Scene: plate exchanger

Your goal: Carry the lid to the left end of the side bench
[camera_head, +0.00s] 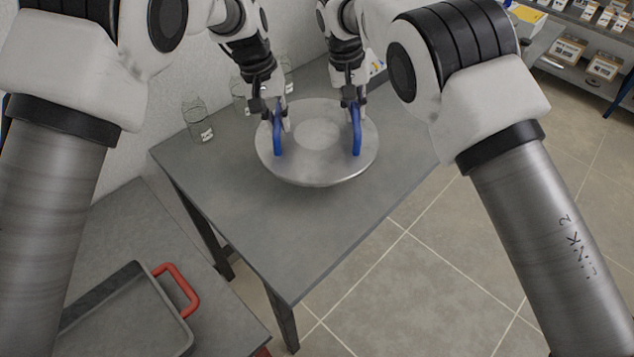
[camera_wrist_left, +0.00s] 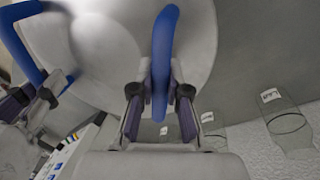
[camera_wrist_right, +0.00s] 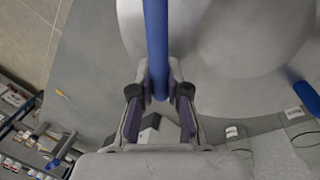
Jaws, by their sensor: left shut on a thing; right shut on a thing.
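The lid (camera_head: 318,171) is a round grey metal disc with two blue handles. It is at the far part of the grey side bench (camera_head: 290,235); I cannot tell whether it touches the top or hangs just above it. My left gripper (camera_head: 278,122) is shut on the lid's left blue handle (camera_head: 278,140), which also shows in the left wrist view (camera_wrist_left: 163,60). My right gripper (camera_head: 352,115) is shut on the right blue handle (camera_head: 356,138), seen close in the right wrist view (camera_wrist_right: 156,40).
A grey tray with a red handle (camera_head: 178,288) is on another table at the lower left. Shelves with boxes (camera_head: 585,50) are at the upper right. The bench's near part is clear.

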